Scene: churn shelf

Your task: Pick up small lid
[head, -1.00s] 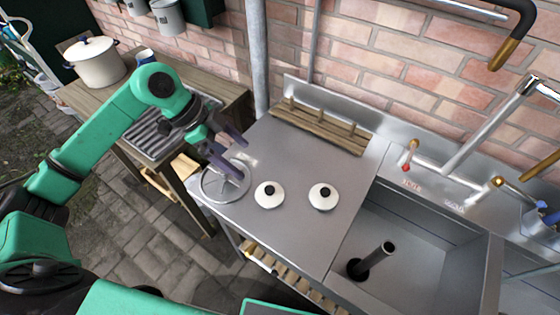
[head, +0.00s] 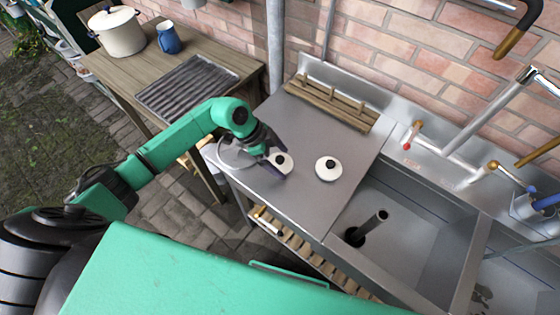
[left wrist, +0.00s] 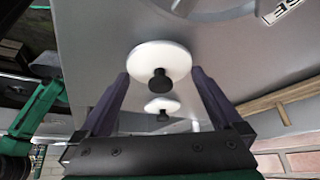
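Two white round lids with black knobs lie flat on the steel counter (head: 270,198). The left lid (head: 284,161) looks slightly smaller than the right lid (head: 328,169). My left gripper (head: 280,164) is at the left lid, with its fingers apart on either side of it. In the left wrist view, the nearer lid (left wrist: 150,57) sits between and just beyond the open fingertips (left wrist: 160,76), and the other lid (left wrist: 162,103) shows behind it. I cannot tell whether a finger touches the lid. My right gripper is out of view.
A slatted wooden rack (head: 330,105) lies at the back. A round metal ring (head: 232,154) is partly behind my left arm. A pot (head: 118,33) and blue mug (head: 168,38) stand on the wooden table.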

